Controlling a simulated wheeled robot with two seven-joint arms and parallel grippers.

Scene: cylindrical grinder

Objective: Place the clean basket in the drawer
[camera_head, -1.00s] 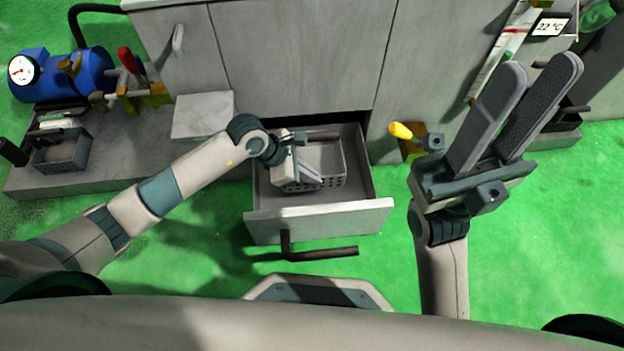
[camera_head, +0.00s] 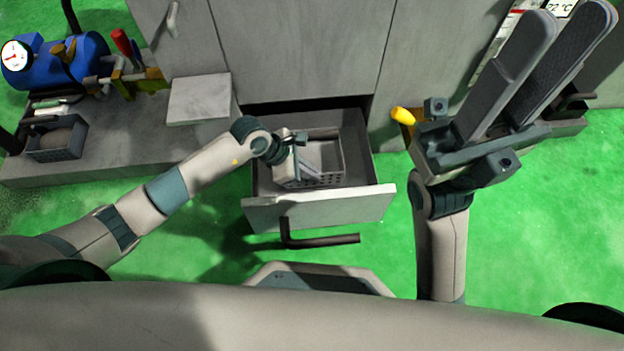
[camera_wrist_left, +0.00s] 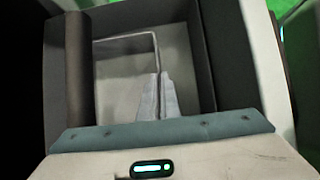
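The basket (camera_head: 328,165), a pale perforated box with a dark bar handle, sits inside the pulled-out drawer (camera_head: 318,210). Its thin rim also shows in the left wrist view (camera_wrist_left: 122,37), with the dark bar (camera_wrist_left: 77,80) at the left. My left gripper (camera_head: 308,170) reaches down at the basket's left side. In the left wrist view its two fingers (camera_wrist_left: 158,95) are close together, with the basket's wall between them. How far down they reach is partly hidden. My right gripper (camera_head: 566,25) is raised at the right, open and empty, its fingers apart.
A second basket (camera_head: 57,142) with something in it stands on the grey ledge (camera_head: 120,150) at the left. A blue tank (camera_head: 60,62) with a gauge is behind it. The drawer's handle (camera_head: 322,240) sticks out in front. A yellow knob (camera_head: 402,116) is right of the drawer.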

